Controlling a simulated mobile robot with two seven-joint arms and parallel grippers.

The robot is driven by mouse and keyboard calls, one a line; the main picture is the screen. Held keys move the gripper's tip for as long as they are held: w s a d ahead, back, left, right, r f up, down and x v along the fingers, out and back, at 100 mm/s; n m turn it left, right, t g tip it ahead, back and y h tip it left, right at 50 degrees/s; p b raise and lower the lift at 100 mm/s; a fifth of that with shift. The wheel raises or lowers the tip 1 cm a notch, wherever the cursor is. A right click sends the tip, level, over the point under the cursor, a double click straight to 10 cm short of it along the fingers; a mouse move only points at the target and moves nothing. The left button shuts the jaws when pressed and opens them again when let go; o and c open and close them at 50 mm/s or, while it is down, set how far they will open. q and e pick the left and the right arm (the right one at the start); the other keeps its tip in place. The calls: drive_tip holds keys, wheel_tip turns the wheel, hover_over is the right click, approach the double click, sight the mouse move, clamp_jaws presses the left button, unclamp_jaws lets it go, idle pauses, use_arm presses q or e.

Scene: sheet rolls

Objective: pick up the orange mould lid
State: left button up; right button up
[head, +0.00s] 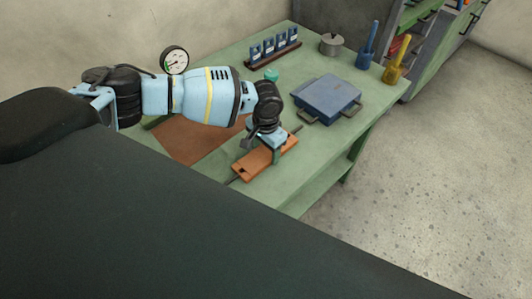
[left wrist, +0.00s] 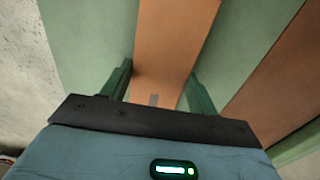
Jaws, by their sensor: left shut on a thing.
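The orange mould lid (head: 252,166) is a long orange bar near the front edge of the green workbench, with thin dark ends of something showing at both ends. My left gripper (head: 268,150) is over its middle, shut on it from above. In the left wrist view, the lid (left wrist: 172,40) runs between the two green fingers of the left gripper (left wrist: 157,90). I cannot tell whether the lid is clear of what is under it. My right gripper is not in view.
A brown board (head: 190,142) lies left of the lid on the workbench (head: 325,148). Behind are a blue-grey mould case (head: 328,96), a small teal piece (head: 271,75), a grey pot (head: 331,44), blue (head: 368,48) and yellow (head: 394,70) holders, and a rack (head: 272,53).

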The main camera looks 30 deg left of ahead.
sight(266, 152)
use_arm(q)
drive_tip(key=shift+w+r, duration=0.1)
drive_tip(key=shift+r, duration=0.05)
drive_tip(key=shift+r, duration=0.8)
wheel_tip(266, 152, up, 2)
drive_tip(key=s+d+r, duration=0.1)
drive_tip(key=s+d, duration=0.3)
drive_tip(key=d, duration=1.1)
drive_tip(key=shift+d+r, duration=0.2)
drive_tip(key=shift+d, duration=0.1)
drive_tip(key=s+a+r+n, duration=0.2)
drive_tip(key=s+a+r, duration=0.1)
drive_tip(key=a+r, duration=0.2)
drive_tip(key=s+a+r+n, duration=0.1)
drive_tip(key=s+a+r, duration=0.3)
drive_tip(key=a, duration=0.4)
drive_tip(key=shift+a+r+n, duration=0.3)
drive_tip(key=shift+r+n, duration=0.1)
drive_tip(key=shift+r, duration=0.45)
drive_tip(key=shift+s, duration=0.1)
